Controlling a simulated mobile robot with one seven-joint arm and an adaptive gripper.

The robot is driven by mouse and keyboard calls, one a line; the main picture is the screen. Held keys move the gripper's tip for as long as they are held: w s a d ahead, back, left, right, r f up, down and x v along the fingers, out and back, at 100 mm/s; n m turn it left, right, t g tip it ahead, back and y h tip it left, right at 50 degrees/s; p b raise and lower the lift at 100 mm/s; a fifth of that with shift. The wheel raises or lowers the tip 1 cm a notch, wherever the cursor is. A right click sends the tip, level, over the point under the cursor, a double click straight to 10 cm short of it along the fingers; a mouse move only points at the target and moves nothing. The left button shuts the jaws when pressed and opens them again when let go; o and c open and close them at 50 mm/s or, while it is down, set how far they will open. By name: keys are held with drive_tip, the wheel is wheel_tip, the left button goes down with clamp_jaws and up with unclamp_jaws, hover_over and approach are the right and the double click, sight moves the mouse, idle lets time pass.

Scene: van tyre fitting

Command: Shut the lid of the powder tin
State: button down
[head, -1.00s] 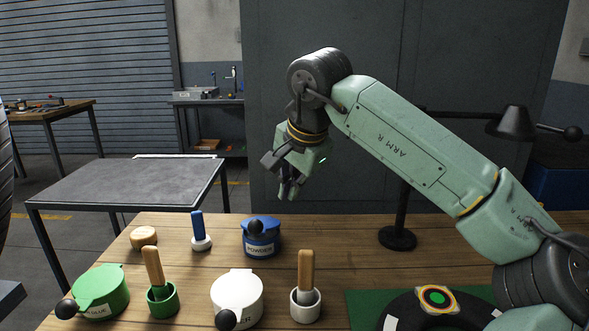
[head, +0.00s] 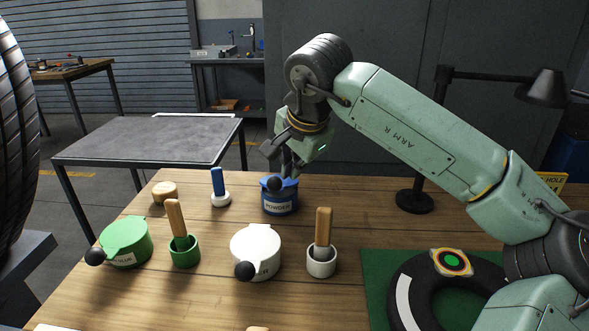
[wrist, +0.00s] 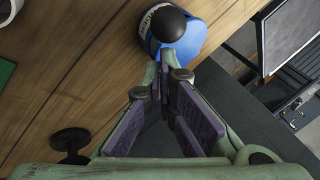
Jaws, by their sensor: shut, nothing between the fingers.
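The blue powder tin (head: 281,204) stands upright on the wooden bench, its label facing the head camera. Its blue lid lies over the top, with a black ball knob (head: 275,184) at the front edge. I cannot tell whether the lid is fully down. My gripper (head: 289,172) is shut and empty, pointing down just above and behind the knob. In the wrist view the tin (wrist: 186,38) and knob (wrist: 165,25) lie just beyond the fingertips (wrist: 165,68). Whether the tips touch the lid cannot be told.
A green tin (head: 126,242) and a white tin (head: 256,250) stand nearer, with brushes in green (head: 184,252) and white (head: 321,262) pots. A blue-handled brush (head: 220,190) is left of the powder tin. A lamp base (head: 414,201) and tyre (head: 405,285) are right.

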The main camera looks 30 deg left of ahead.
drive_tip(key=f+b, duration=0.1)
drive_tip(key=b, duration=0.1)
drive_tip(key=s+f+t+b, duration=0.1)
drive_tip(key=f+y+b, duration=0.1)
drive_tip(key=b, duration=0.1)
drive_tip(key=shift+s+d+t+b, duration=0.3)
drive_tip(key=shift+s+d+b, duration=0.05)
drive_tip(key=shift+d, duration=0.05)
drive_tip(key=shift+r, duration=0.15)
